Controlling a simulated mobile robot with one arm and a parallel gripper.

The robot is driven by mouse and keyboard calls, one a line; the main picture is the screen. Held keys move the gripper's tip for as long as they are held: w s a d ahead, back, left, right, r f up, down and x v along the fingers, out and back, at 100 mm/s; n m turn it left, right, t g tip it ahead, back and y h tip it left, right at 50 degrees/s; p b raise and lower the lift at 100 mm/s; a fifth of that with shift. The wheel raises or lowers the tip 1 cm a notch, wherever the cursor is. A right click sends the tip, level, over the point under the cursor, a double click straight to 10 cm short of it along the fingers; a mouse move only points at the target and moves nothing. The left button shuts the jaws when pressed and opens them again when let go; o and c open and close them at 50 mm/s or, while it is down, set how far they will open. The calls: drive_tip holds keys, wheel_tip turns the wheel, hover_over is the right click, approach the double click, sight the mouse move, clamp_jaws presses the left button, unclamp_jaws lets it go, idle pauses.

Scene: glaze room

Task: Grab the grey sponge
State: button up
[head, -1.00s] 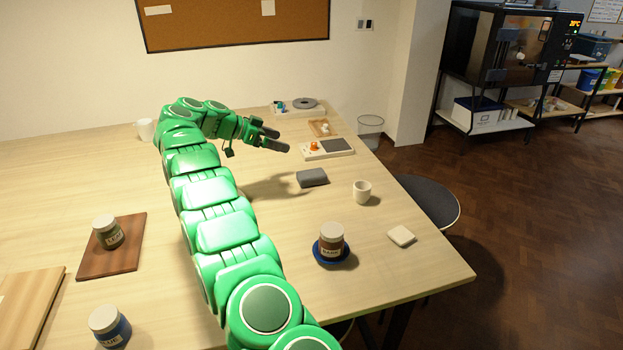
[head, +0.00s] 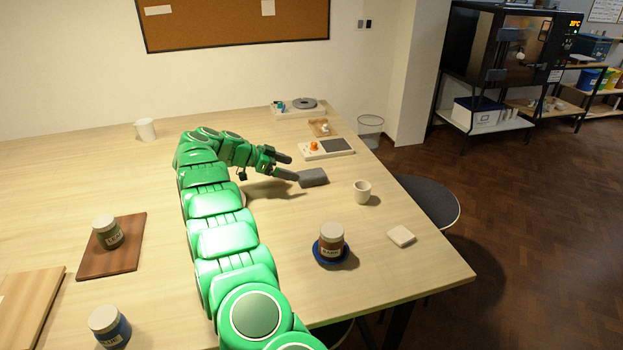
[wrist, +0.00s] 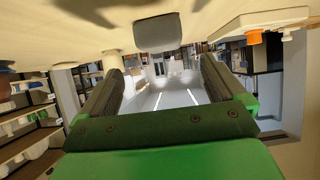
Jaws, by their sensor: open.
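The grey sponge (head: 313,177) lies on the table, right of the middle, and looks like a dark grey rounded block. My gripper (head: 287,167) is just to its left in the head view, with its fingers pointing toward it. In the wrist view, which looks upside down, the sponge (wrist: 158,32) shows ahead, centred beyond and between the two fingers (wrist: 160,88). The fingers stand apart with nothing between them. In the head view the near fingertip looks close to the sponge's left end; I cannot tell if it touches.
A white cup (head: 362,192) stands right of the sponge. A board with an orange knob (head: 326,149) lies behind it. The table's right edge is close by.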

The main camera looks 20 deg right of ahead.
sight(311, 173)
drive_tip(key=shift+x, duration=3.45)
drive_tip(key=shift+w+d+r, duration=0.1)
drive_tip(key=shift+w, duration=0.05)
drive_tip(key=c, duration=1)
